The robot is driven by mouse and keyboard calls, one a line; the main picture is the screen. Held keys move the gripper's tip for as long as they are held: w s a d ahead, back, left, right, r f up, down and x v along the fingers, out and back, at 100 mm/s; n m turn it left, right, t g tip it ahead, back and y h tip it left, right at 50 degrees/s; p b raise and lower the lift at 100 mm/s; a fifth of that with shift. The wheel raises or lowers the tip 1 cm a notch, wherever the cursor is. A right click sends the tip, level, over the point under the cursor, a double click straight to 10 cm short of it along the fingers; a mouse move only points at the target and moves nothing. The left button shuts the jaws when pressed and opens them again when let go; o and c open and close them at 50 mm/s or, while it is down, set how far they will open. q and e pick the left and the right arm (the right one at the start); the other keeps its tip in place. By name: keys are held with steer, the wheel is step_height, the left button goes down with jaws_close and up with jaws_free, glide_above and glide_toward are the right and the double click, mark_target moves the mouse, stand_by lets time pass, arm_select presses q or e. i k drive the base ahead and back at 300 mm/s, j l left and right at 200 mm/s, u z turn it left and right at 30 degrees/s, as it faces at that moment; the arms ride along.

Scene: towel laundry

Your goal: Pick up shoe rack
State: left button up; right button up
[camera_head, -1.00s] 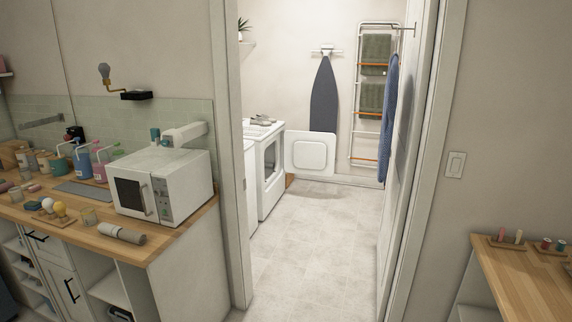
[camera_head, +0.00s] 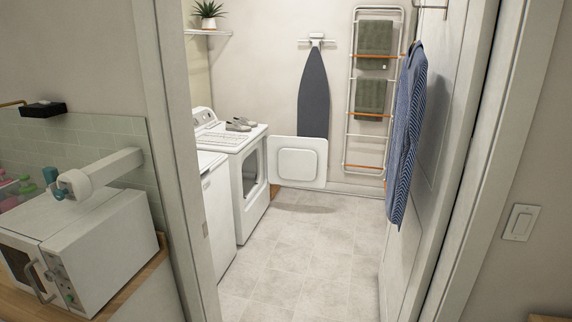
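I cannot make out a shoe rack in this view. A pair of grey shoes (camera_head: 238,125) sits on top of the white dryer (camera_head: 252,185) in the small laundry room beyond the doorway. A tall white rack with orange bars (camera_head: 349,140) stands against the back wall, with two green towels (camera_head: 371,97) hanging on it.
The doorway is framed by the left jamb (camera_head: 172,120) and an open door (camera_head: 432,150) at right, where a striped blue garment (camera_head: 405,140) hangs. The tiled floor (camera_head: 305,250) between is clear. A white microwave (camera_head: 95,250) stands at left.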

mark_target(220, 135)
steer(key=i, duration=1.95)
